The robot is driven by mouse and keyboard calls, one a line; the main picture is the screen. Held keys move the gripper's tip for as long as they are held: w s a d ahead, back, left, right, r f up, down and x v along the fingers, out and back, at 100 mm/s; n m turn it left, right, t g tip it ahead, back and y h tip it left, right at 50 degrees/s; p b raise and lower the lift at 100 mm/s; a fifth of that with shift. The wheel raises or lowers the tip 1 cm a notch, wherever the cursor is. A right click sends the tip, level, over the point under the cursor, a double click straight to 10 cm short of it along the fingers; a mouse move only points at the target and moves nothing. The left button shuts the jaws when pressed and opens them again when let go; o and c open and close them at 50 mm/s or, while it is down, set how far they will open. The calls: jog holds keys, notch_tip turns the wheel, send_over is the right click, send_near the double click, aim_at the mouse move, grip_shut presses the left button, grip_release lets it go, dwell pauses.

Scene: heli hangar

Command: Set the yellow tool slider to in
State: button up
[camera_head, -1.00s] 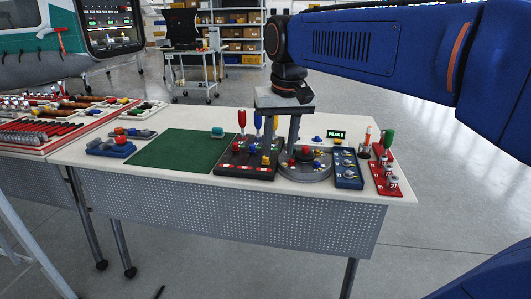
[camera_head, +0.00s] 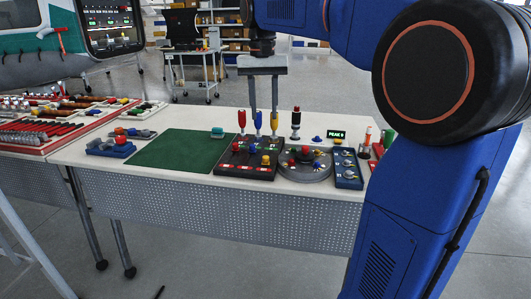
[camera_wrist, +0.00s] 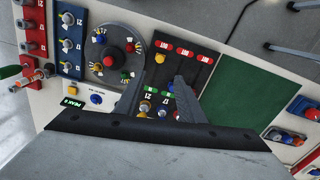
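The black slider panel (camera_head: 243,168) stands on the white table. Its yellow slider knob (camera_head: 265,160) sits towards the front edge with the red labels; it also shows in the wrist view (camera_wrist: 160,58). Red and blue knobs on the panel sit farther back. Upright red (camera_head: 242,118), blue (camera_head: 257,116) and yellow (camera_head: 274,123) handled tools stand along the panel's back. My gripper (camera_head: 264,108) points down above the panel's rear part, fingers apart and empty. In the wrist view my gripper (camera_wrist: 160,78) has the yellow knob just beyond its fingertips; one finger hides part of the panel.
A round grey dial (camera_head: 305,172) with coloured knobs is right of the panel, then a blue switch block (camera_head: 347,170). A dark green mat (camera_head: 175,151) lies left, with a blue-based part (camera_head: 112,146) beyond it. A small display (camera_head: 336,134) stands behind.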

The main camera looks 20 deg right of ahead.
aim_at(266, 160)
notch_tip(266, 160, down, 14)
jog(key=shift+s+d+f, duration=0.1)
jog(key=shift+d, duration=0.05)
dwell(0.3)
grip_shut()
